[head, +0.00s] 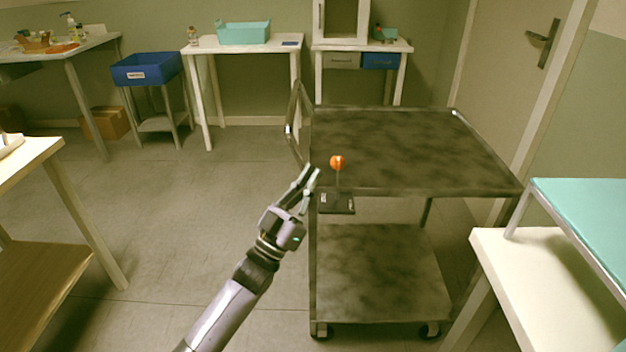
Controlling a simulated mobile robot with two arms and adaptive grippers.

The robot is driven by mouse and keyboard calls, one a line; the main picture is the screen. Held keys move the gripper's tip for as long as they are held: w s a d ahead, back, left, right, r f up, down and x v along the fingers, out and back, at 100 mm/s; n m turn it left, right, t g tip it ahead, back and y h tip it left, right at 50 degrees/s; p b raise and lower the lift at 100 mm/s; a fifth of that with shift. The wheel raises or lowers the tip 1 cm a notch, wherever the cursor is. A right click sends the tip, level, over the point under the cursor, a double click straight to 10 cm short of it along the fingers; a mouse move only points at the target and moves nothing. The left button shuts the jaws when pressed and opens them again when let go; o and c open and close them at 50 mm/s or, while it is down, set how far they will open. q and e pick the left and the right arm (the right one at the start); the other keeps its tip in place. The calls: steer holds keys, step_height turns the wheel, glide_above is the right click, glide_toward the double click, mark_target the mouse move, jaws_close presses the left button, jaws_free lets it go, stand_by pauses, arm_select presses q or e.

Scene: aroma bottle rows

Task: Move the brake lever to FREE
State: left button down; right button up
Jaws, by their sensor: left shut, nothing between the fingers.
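The brake lever (338,164) is a thin upright stalk with an orange ball knob. It rises from a dark plate (336,204) with small light labels, too small to read, on the near left edge of a dark grey two-shelf cart (410,148). The lever looks about upright; I cannot tell which label it points to. My left gripper (311,176) is shut and empty, just left of the lever, its fingers pointing up and right. A small gap shows between the fingertips and the knob. My right gripper is not in view.
The cart has a push handle (293,125) at its left and wheels below. A white table with a teal top (585,210) stands close at the right. A wooden table (40,165) stands at the left. The floor (200,200) between is clear. A door is behind the cart.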

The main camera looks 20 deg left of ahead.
arm_select(q)
steer(key=s+a+f, duration=0.3)
steer(key=s+f, duration=0.1)
steer(key=s, duration=0.5)
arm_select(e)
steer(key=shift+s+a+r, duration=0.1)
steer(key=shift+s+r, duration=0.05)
arm_select(q)
steer(key=shift+s+a, duration=0.1)
steer(key=shift+s, duration=0.05)
steer(key=shift+f, duration=0.1)
